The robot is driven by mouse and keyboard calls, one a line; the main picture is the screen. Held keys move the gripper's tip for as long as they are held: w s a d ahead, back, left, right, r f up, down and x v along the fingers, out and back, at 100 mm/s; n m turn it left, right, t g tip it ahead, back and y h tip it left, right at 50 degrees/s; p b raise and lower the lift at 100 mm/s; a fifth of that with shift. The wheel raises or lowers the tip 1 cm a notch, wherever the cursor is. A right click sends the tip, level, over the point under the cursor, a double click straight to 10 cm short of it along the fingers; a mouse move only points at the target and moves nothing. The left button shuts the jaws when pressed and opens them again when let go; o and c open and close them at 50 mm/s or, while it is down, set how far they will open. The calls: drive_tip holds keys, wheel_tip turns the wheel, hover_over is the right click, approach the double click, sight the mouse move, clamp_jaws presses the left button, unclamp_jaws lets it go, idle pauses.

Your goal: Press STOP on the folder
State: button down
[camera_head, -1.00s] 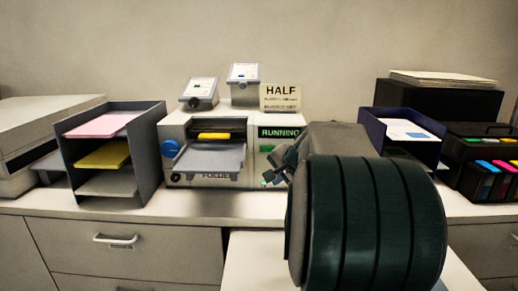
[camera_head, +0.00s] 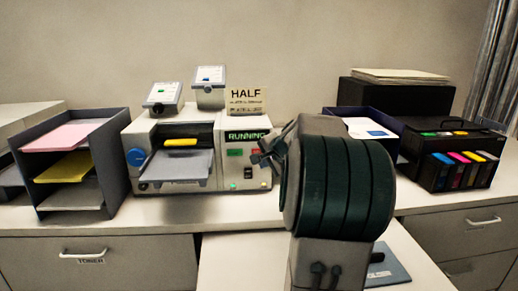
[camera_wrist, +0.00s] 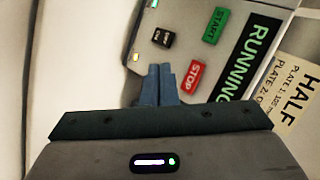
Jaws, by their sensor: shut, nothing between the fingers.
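The folder (camera_head: 203,184) is a light grey machine on the counter, left of the middle in the head view, with a lit RUNNING display (camera_head: 246,135). In the wrist view its panel (camera_wrist: 178,62) fills the upper middle. The red STOP button (camera_wrist: 193,75) lies just beyond and right of my gripper's tips. A green START button (camera_wrist: 216,26) and a black OFF/ON button (camera_wrist: 163,37) sit near it. My gripper (camera_wrist: 160,70) is shut and empty, its tips close to STOP; I cannot tell whether they touch. In the head view my gripper (camera_head: 258,158) is at the folder's right front.
A HALF card (camera_head: 246,98) stands on top behind the folder, beside two small tilted devices (camera_head: 210,87). A paper tray rack (camera_head: 100,170) stands left. A dark blue tray (camera_head: 342,113) and a black ink holder (camera_head: 450,155) stand right. The counter before the folder is clear.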

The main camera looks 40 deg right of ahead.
drive_tip(key=shift+w+d+p, duration=0.5)
drive_tip(key=shift+w+p, duration=0.05)
drive_tip(key=shift+w, duration=0.3)
drive_tip(key=shift+w+d+p, duration=0.5)
drive_tip(key=shift+w+p, duration=0.05)
drive_tip(key=shift+w, duration=0.25)
drive_tip(key=shift+w+d+p, duration=0.5)
drive_tip(key=shift+w+p, duration=0.05)
drive_tip(key=shift+w, duration=0.3)
drive_tip(key=shift+w, duration=0.1)
drive_tip(key=shift+w+d, duration=0.2)
drive_tip(key=shift+d, duration=0.05)
